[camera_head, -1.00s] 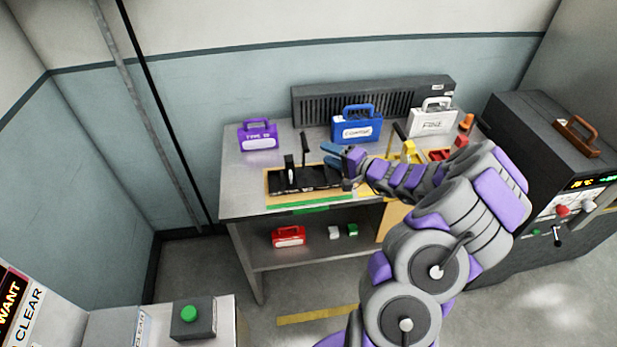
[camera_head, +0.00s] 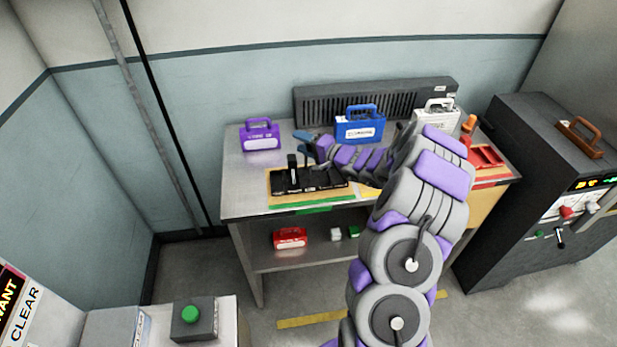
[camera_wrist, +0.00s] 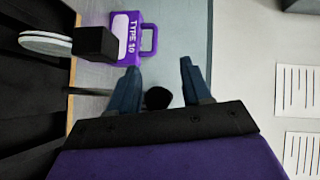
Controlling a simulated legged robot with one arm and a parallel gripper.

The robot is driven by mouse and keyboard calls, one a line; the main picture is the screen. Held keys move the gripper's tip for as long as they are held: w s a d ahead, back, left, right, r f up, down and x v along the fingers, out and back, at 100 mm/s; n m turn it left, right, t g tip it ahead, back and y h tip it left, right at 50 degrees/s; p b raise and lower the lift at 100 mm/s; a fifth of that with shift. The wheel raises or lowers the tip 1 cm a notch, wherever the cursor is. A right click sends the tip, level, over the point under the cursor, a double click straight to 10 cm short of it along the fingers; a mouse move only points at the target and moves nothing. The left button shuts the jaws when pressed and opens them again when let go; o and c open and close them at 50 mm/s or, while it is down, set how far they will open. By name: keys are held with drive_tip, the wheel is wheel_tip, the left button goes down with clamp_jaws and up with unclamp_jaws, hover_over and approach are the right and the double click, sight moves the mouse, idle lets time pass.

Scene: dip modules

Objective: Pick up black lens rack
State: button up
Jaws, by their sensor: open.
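The black lens rack (camera_head: 312,183) lies on a wooden board with a green front strip, at the front left of the metal table. A black upright handle stands at its left part. In the wrist view the rack (camera_wrist: 30,120) fills the left side, with a dark block and a pale disc at its upper edge. My gripper (camera_head: 305,140) is open and empty, behind the rack and above the table. In the wrist view its two blue fingers (camera_wrist: 158,80) are spread apart beside the rack. A black round thing shows between them, too unclear to name.
A purple case (camera_head: 261,136) stands at the back left, a blue case (camera_head: 359,126) at the back, and a white case (camera_head: 437,116) at the back right. A red tray (camera_head: 485,156) lies at the right. A red case (camera_head: 290,238) sits on the lower shelf.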

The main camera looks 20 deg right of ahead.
drive_tip(key=shift+a+r, duration=0.1)
drive_tip(key=shift+a, duration=0.15)
drive_tip(key=shift+c, duration=1)
drive_tip(key=shift+d, duration=0.6)
drive_tip(key=c, duration=0.6)
clamp_jaws()
drive_tip(key=shift+a, duration=0.25)
drive_tip(key=shift+s+f, duration=0.1)
drive_tip(key=shift+f, duration=0.15)
